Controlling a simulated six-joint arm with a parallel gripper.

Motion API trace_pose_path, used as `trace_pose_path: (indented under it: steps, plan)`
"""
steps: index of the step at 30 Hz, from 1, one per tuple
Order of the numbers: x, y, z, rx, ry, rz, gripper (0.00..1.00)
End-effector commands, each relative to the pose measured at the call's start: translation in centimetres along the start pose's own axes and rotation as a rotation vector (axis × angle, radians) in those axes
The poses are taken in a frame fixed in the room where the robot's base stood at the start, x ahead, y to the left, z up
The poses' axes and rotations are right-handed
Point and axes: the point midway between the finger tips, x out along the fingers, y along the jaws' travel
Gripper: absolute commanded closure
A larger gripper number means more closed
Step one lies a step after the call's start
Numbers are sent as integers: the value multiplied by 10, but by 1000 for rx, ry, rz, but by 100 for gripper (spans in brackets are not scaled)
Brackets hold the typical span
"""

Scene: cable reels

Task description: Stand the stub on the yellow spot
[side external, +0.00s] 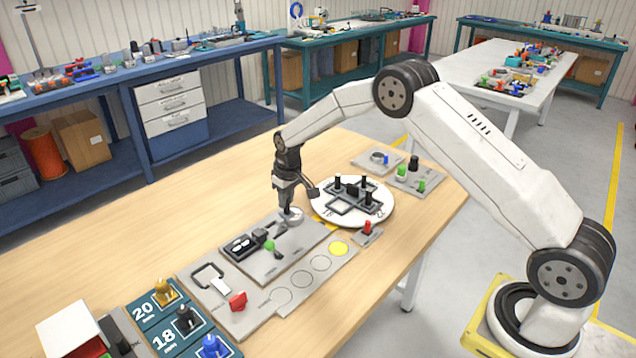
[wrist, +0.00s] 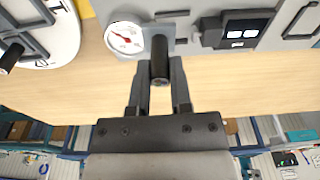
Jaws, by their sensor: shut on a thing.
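My gripper (side external: 287,204) is low over the grey panel with the gauge, its fingers pointing down. In the wrist view its two fingers (wrist: 160,85) are closed around a dark cylindrical stub (wrist: 160,60). In the side view the stub is mostly lost against the dark fingers. I cannot tell whether its lower end touches the panel. The yellow spot (side external: 339,249) is a bare round mark at the far end of a grey strip, to the right of and nearer the camera than my gripper.
A round gauge (wrist: 125,38) sits right beside the stub. A white turntable (side external: 382,213) with black fixtures stands behind right. A red-topped block (side external: 367,230) is close to the yellow spot.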

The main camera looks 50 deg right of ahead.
Motion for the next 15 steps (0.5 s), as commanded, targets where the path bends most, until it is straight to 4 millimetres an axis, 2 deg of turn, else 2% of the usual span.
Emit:
trace_pose_path:
  steps: [15]
  plan:
    - [1,35,86,-42,0,-6,100]
